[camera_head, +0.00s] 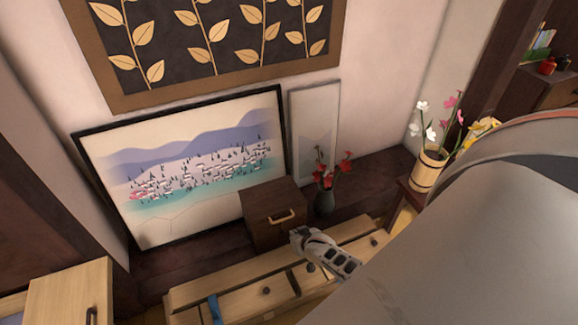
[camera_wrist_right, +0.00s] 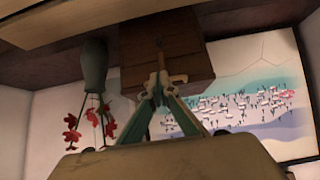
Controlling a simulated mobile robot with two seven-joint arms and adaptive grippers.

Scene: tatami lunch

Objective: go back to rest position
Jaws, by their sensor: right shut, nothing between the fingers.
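My right gripper (camera_head: 303,238) shows in the head view as a small grey and white form in front of the brown wooden box, above the low drawer cabinet. My large grey right arm fills the lower right of that view. In the right wrist view, the two greenish-grey fingers (camera_wrist_right: 158,85) come together at their tips, with nothing held between them. That view is upside down, and the brown box (camera_wrist_right: 165,55) lies beyond the fingertips. I cannot tell the exact gap between the gripper and the box. My left gripper is not in view.
The brown box with a handle (camera_head: 270,213) and a dark vase of red flowers (camera_head: 324,200) stand near the low drawer cabinet (camera_head: 258,297). A large framed picture (camera_head: 180,170) leans on the wall. A wooden flower bucket (camera_head: 427,172) stands on a stool at right.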

